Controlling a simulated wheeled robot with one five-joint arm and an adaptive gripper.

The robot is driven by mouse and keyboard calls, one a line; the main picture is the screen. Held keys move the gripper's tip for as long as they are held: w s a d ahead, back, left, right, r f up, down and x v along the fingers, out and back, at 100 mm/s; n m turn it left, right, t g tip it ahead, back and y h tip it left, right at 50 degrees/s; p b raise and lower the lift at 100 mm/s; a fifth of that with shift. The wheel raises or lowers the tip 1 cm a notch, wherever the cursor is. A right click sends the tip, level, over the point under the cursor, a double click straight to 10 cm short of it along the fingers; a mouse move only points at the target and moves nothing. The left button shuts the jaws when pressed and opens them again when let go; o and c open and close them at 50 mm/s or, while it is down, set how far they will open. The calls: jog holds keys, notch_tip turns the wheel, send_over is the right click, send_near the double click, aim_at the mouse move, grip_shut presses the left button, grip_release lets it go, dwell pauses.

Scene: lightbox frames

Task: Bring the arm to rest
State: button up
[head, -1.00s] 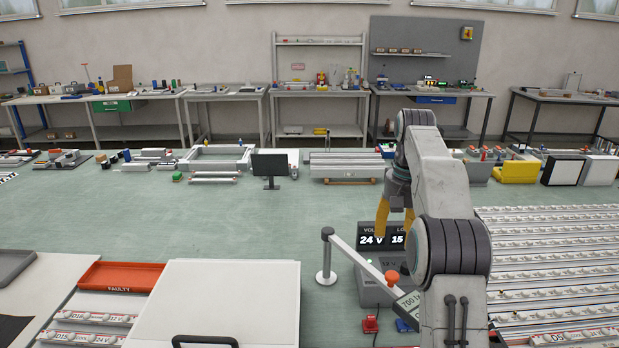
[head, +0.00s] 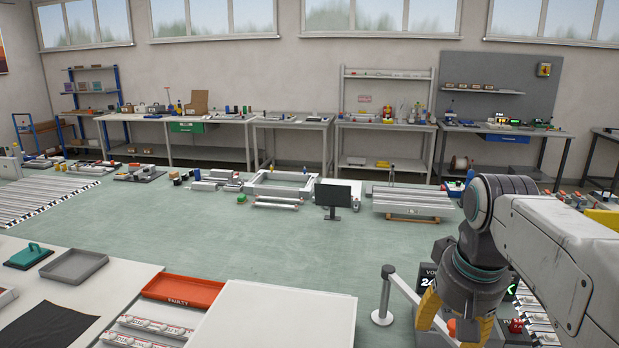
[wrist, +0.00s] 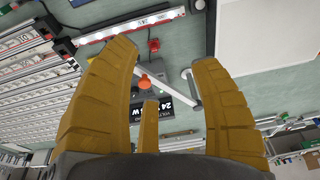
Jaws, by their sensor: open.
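My gripper (wrist: 165,85) is open, with its yellow fingers spread wide and nothing between them in the wrist view. In the head view my gripper (head: 445,315) hangs at the lower right, its fingers partly hidden by my wrist. My arm reaches in from the right edge. Below and beyond the fingers, the wrist view shows a dark display (wrist: 180,118), an orange knob (wrist: 144,81) and a pale bar (wrist: 182,88). I cannot tell the exact gap between the fingers and these things.
A grey post (head: 384,295) stands left of my gripper. A white lid-like panel (head: 285,318) and a red tray marked FAULTY (head: 183,291) lie at the front. A black monitor (head: 337,198) stands further back. The green surface (head: 230,245) is mostly clear in the middle.

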jog(key=s+a+f+n+t, duration=0.1)
jog(key=s+a+f, duration=0.1)
jog(key=s+f, duration=0.2)
jog(key=s+a+f+n, duration=0.1)
jog(key=s+f, duration=0.4)
jog(key=s, duration=0.5)
jog(key=shift+s+a+t, duration=0.4)
jog(key=shift+a, duration=0.15)
dwell(4.2)
